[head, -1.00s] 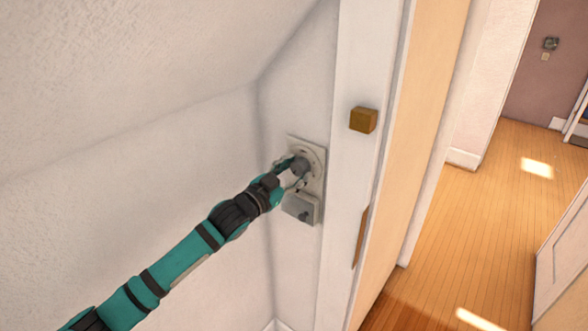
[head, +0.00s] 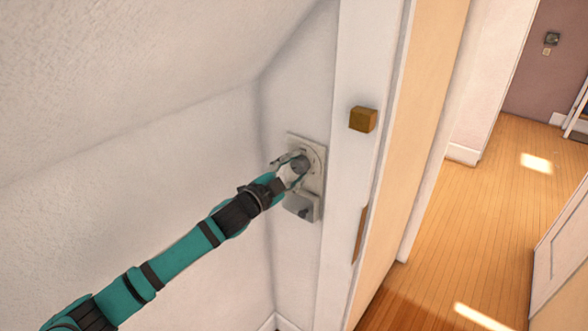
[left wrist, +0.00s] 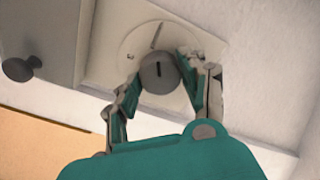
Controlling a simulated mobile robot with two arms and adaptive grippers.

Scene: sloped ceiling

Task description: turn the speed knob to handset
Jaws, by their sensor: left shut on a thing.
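The round grey speed knob (head: 301,162) sits on a pale square plate (head: 318,153) on the wall beside the door frame. My left gripper (head: 296,168) is shut on the knob, one finger on each side. In the left wrist view the knob (left wrist: 160,72) faces the camera with a short dark slot on it, between the two fingers of my left gripper (left wrist: 160,84). The plate (left wrist: 195,38) there bears a round dial outline and a slanted line mark; no lettering is readable. My right gripper is not in view.
A pale box with a small grey knob (head: 304,211) is just below the plate. A brown wooden block (head: 363,119) sticks out from the white door frame (head: 355,60). A sloped ceiling (head: 130,60) hangs above my arm. Open wooden floor (head: 480,230) lies to the right.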

